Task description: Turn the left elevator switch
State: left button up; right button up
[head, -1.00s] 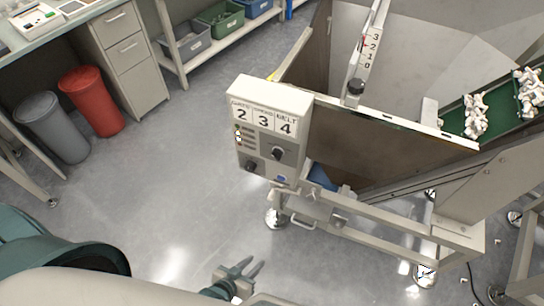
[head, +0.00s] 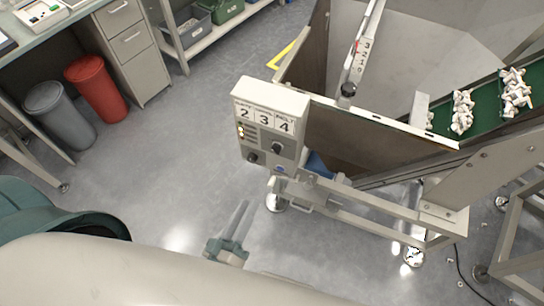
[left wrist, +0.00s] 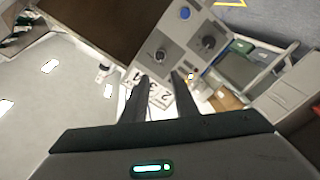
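The grey control box (head: 262,155) carries labels 2, 3 and 4 on its sloped top and two black knobs on its front. The left knob (head: 252,158) sits lower than the right knob (head: 277,148). In the left wrist view the box appears upside down, with the left knob (left wrist: 208,42) on the right and the right knob (left wrist: 160,55) on the left. My left gripper (head: 240,212) is below and in front of the box, touching nothing. Its fingers (left wrist: 160,76) are apart and empty in the left wrist view. My right gripper is not in view.
A hopper with brown side panels (head: 370,145) adjoins the box, with a metal frame (head: 345,205) below. A green conveyor (head: 485,115) carries white parts at right. Red (head: 95,88) and grey (head: 60,115) bins stand at left. Floor left of the box is clear.

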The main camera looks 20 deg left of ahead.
aim_at(275, 152)
pick_arm(q)
jog(key=shift+w, duration=0.15)
jog(key=w+p, duration=0.1)
jog(key=w, duration=0.4)
jog(key=w+d+p, duration=0.1)
jog(key=w+p, duration=0.1)
jog(key=w, duration=0.3)
jog(key=w+p, duration=0.2)
jog(key=w, duration=0.3)
jog(key=shift+w+d, duration=0.25)
jog(key=shift+d, duration=0.1)
jog(key=shift+w, duration=0.75)
grip_shut()
